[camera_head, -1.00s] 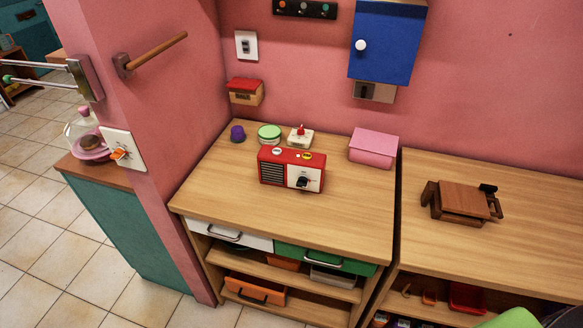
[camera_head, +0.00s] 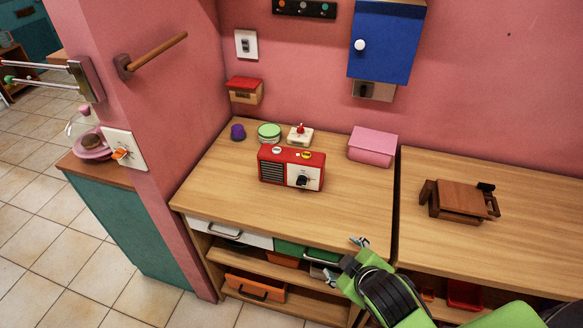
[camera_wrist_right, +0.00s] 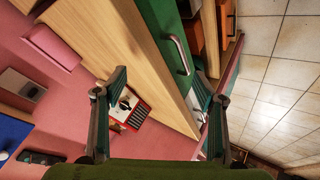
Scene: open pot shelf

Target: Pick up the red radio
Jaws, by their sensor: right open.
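The red radio (camera_head: 291,168) stands upright on the left wooden counter, with a dark grille and a white panel with a black knob on its front. It also shows in the right wrist view (camera_wrist_right: 137,107), partly behind a finger. My right gripper (camera_head: 346,258) is open and empty by the counter's front right edge, in front of the green drawer and nearer than the radio. Its two fingers (camera_wrist_right: 160,88) are spread apart in the right wrist view. My left gripper is not in view.
Behind the radio are a purple cup (camera_head: 237,132), a green-lidded round tin (camera_head: 269,133) and a white box with a red top (camera_head: 300,136). A pink box (camera_head: 373,147) is to the right. The counter (camera_head: 225,185) is clear in front of the radio.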

